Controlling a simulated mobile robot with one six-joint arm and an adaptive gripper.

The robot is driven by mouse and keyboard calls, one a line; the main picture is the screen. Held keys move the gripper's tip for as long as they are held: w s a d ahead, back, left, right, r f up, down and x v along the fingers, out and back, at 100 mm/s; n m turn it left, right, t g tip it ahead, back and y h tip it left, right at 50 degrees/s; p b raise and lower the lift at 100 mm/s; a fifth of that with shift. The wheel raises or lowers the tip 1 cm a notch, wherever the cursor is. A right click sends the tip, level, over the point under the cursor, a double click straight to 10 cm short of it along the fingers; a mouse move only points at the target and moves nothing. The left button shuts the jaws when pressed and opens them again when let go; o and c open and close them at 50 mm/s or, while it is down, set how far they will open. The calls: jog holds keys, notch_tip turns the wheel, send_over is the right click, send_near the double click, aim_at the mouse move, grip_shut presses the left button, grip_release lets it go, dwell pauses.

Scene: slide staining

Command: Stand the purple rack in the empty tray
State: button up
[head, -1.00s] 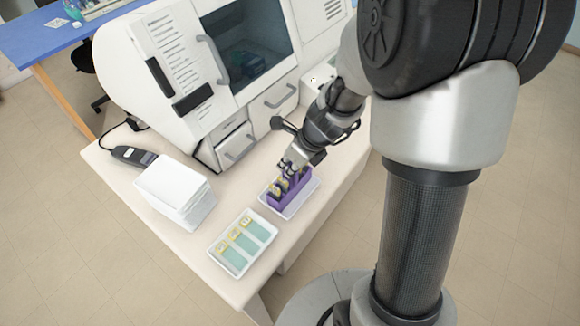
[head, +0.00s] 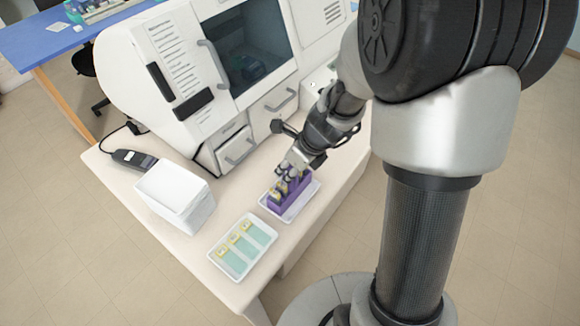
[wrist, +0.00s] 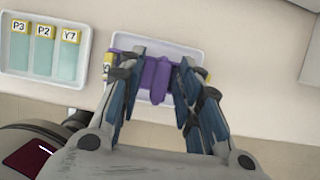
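The purple rack (head: 283,198) stands upright in a white tray (head: 306,202) on the bench, with yellow-labelled slides in it. In the wrist view the rack (wrist: 157,82) lies between my fingers, inside the rim of the tray (wrist: 203,46). My gripper (head: 290,171) is low over the rack. In the wrist view my gripper's fingers (wrist: 161,62) are spread on either side of the rack's middle part, and gaps show between them and the purple. The fingers hide part of the rack and the tray floor.
A second white tray (head: 240,273) with slides labelled P3, P2 and Y7 lies to the left. A white box-like stack (head: 175,195) and a dark handheld device (head: 133,158) are farther left. A large white machine (head: 190,60) stands behind.

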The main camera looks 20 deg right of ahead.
jog(key=s+r+n+p, duration=0.2)
jog(key=s+r+n, duration=0.15)
jog(key=r, duration=0.35)
jog(key=s+a+r+n+p, duration=0.1)
jog(key=s+r+n, duration=0.2)
jog(key=r+n, duration=0.25)
jog(key=s+r+n+p, duration=0.2)
jog(key=s+r+n, duration=0.1)
jog(key=r, duration=0.4)
jog(key=s+d+r+n+h, duration=0.1)
jog(key=s+r+n, duration=0.4)
jog(key=s+n, duration=0.7)
jog(key=n+h, duration=0.1)
jog(key=n, duration=0.3)
jog(key=shift+r+n+t+h, duration=0.35)
jog(key=shift+n+t+h, duration=0.05)
jog(key=shift+w, duration=0.1)
notch_tip(320, 180, down, 11)
jog(key=b, duration=1)
jog(key=shift+b, duration=0.3)
